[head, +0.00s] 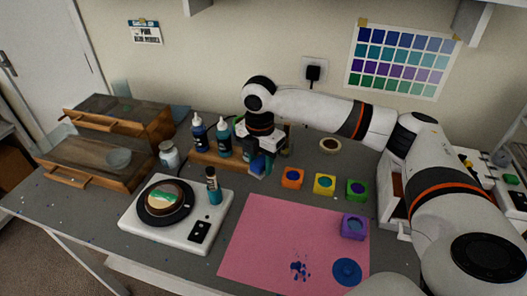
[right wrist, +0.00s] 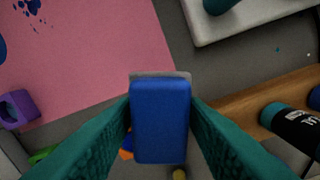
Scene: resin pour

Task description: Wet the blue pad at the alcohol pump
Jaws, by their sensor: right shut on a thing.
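My right gripper (head: 261,152) is shut on the blue pad (head: 257,166), near the right end of the wooden bottle rack. In the right wrist view the blue pad (right wrist: 160,122) is upright between the two green fingers of the gripper (right wrist: 160,125). A pale grey edge shows just behind the pad there. I cannot clearly pick out the alcohol pump. A clear jar with a dark top (head: 169,154) stands left of the rack. The area behind my right gripper is partly hidden. My left gripper is not in view.
A wooden rack (head: 215,161) holds dark and teal bottles. A white turntable unit (head: 138,226) stands at front left with a small teal bottle (head: 213,188). Orange (head: 292,178), yellow (head: 324,184), green and purple blocks stand right. A pink mat (head: 260,225) covers the front middle.

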